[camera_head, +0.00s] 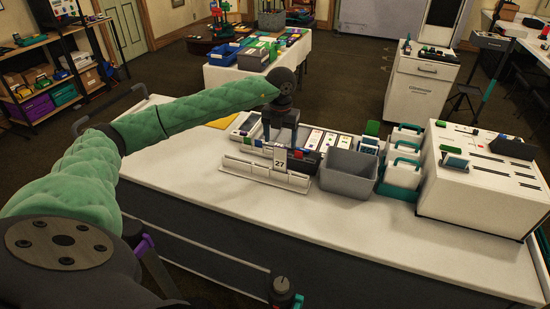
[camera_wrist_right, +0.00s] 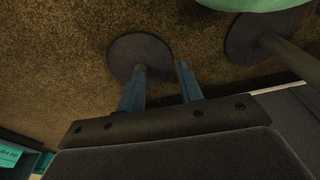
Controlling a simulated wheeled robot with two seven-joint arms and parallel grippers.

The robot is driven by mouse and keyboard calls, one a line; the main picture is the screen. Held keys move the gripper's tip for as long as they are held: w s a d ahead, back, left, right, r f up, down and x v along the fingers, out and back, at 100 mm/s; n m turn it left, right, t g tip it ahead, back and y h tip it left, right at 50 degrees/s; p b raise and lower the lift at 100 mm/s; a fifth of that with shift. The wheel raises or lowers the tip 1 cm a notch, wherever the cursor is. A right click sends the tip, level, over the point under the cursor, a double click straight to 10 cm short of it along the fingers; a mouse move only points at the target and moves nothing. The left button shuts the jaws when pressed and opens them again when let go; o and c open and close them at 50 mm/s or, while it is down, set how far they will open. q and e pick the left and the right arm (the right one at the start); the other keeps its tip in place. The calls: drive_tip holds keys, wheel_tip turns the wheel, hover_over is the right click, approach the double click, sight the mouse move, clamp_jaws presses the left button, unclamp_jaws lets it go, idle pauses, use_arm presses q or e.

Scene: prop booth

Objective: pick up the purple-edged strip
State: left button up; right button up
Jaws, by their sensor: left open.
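My left gripper (camera_head: 280,136) is open and points down over the row of trays on the white table. Its fingers are close above or among the trays; I cannot tell whether they touch anything. Several small strips and cards lie in the pale tray (camera_head: 243,124) to its left and the dark tray (camera_head: 318,140) to its right. I cannot make out which is the purple-edged strip; it is too small or hidden by the gripper. My right gripper (camera_wrist_right: 162,72), seen in the right wrist view, is open and empty, its blue fingers apart above the brown floor.
A grey bin (camera_head: 348,178), upright white holders with green handles (camera_head: 403,157) and a large white box (camera_head: 480,185) stand to the right. The table's front left surface (camera_head: 210,195) is clear.

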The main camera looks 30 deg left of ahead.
sight(280, 154)
use_arm(q)
drive_tip(key=shift+a+f, duration=0.1)
drive_tip(key=shift+f, duration=0.4)
wheel_tip(280, 154, down, 6)
drive_tip(key=p, duration=0.4)
drive_tip(key=shift+w, duration=0.1)
use_arm(e)
drive_tip(key=s+d+f, duration=0.3)
drive_tip(key=s+f, duration=0.2)
drive_tip(key=f, duration=0.2)
drive_tip(key=shift+d, duration=0.3)
use_arm(q)
drive_tip(key=shift+c, duration=0.2)
use_arm(e)
drive_tip(key=shift+s+f, duration=0.1)
use_arm(q)
drive_tip(key=c, duration=0.7)
